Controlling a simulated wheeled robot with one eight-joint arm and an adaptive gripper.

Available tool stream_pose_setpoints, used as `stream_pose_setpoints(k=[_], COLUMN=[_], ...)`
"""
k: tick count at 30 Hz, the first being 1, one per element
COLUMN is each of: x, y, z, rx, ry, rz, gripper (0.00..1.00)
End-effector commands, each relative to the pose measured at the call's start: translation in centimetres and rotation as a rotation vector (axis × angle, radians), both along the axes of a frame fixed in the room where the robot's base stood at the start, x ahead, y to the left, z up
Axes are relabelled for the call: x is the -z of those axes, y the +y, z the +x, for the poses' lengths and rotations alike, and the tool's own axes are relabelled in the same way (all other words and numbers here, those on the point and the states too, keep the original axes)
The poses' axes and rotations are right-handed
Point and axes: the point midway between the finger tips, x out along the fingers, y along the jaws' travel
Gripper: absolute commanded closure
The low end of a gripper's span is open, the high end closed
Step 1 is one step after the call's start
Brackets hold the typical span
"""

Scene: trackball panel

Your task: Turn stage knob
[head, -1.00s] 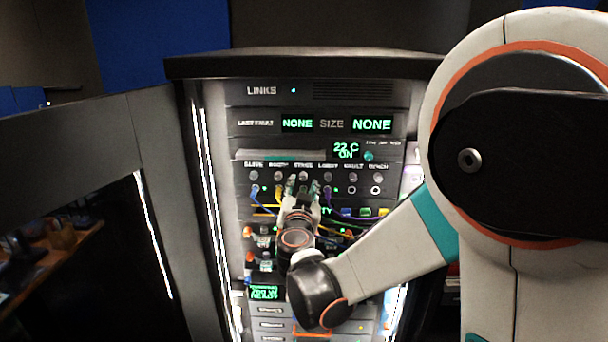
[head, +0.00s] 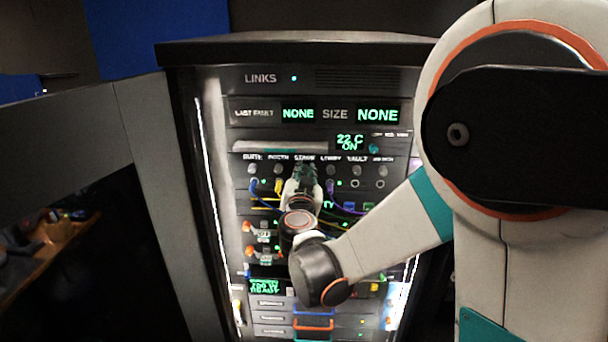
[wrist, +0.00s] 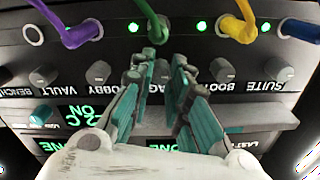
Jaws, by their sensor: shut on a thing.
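The stage knob (wrist: 162,73) is a small grey knob in the row of labelled knobs, under the STAGE label in the head view. My gripper (wrist: 162,62) has its teal fingers on either side of it, shut on it, so the knob is mostly hidden. The STAGE lettering is partly covered by the fingers in the wrist view. In the head view my gripper (head: 305,172) reaches up to the knob row from below, and the knob's turn angle cannot be seen.
The booth knob (wrist: 222,70) and lobby knob (wrist: 98,72) stand close on either side. Purple (wrist: 70,32), green (wrist: 155,25) and yellow (wrist: 243,28) plugged cables run near the fingers. A grey door panel (head: 150,190) stands left of the rack.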

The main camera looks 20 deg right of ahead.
Motion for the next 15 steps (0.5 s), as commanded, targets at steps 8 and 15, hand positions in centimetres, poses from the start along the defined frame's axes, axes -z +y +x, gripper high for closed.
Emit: stream_pose_setpoints(k=[8, 15], x=[-0.01, 0.00], y=[0.00, 0.03], z=[0.01, 0.02], rx=[0.000, 0.000], ry=[0.021, 0.072], rz=[-0.064, -0.222], gripper=[1.00, 1.00])
